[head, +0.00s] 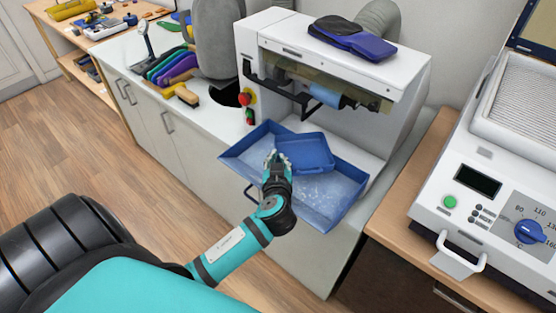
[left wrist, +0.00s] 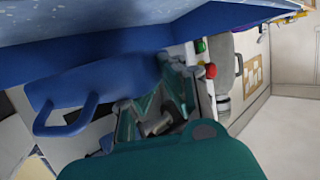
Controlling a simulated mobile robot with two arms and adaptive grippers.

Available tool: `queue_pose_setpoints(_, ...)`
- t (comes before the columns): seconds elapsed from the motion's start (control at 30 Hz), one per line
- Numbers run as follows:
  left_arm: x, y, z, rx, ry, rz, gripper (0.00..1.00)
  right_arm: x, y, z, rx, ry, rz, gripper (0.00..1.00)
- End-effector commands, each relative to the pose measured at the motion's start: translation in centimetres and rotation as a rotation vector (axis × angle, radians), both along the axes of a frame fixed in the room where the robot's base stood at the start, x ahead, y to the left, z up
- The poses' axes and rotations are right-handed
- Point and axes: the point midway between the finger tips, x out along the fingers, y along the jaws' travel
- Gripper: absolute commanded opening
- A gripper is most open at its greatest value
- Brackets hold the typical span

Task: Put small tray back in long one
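The long tray (head: 345,205) is a wide, shallow blue tray with pale speckles on its floor, sticking out of the front of the white machine. The small tray (head: 306,154) is a darker blue, in the back middle of the long tray's outline; I cannot tell whether it rests there or is held above. My left gripper (head: 281,160) is at the small tray's left side, its fingertips close to or touching the edge. In the left wrist view its fingers (left wrist: 155,112) are beside blue walls and a loop handle (left wrist: 65,118); their grip is unclear. My right gripper is out of view.
The white machine (head: 395,75) stands behind the trays with blue insoles (head: 350,40) on top. A red button (head: 244,99) is on its left side. Colourful insole pieces (head: 172,65) lie on the left counter. A control unit (head: 478,180) stands at right.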

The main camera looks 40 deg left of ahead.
Motion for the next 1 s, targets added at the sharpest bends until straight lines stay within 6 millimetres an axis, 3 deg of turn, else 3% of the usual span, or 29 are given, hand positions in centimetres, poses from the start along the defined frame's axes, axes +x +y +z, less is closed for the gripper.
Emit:
queue_pose_setpoints(0.1, 0.0, 0.0, -0.4, 0.0, -0.001, 0.0, 0.0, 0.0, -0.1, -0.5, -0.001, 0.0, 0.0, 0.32)
queue_pose_setpoints(0.3, 0.0, 0.0, -0.3, 0.001, 0.001, 0.0, 0.29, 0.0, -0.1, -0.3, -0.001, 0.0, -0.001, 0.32)
queue_pose_setpoints(0.57, 0.0, 0.0, -0.1, 0.001, 0.0, 0.0, 0.29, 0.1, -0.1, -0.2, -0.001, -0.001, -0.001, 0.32)
queue_pose_setpoints(0.77, 0.0, 0.0, 1.6, 0.003, 0.001, -0.001, 0.29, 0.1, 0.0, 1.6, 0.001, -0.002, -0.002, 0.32)
queue_pose_setpoints(0.8, -0.9, -0.7, 0.9, -0.003, 0.001, -0.003, 0.29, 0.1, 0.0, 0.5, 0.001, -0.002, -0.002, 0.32)
queue_pose_setpoints(1.0, -4.6, -3.2, 2.1, -0.007, 0.0, -0.001, 0.29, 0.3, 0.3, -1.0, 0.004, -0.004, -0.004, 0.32)
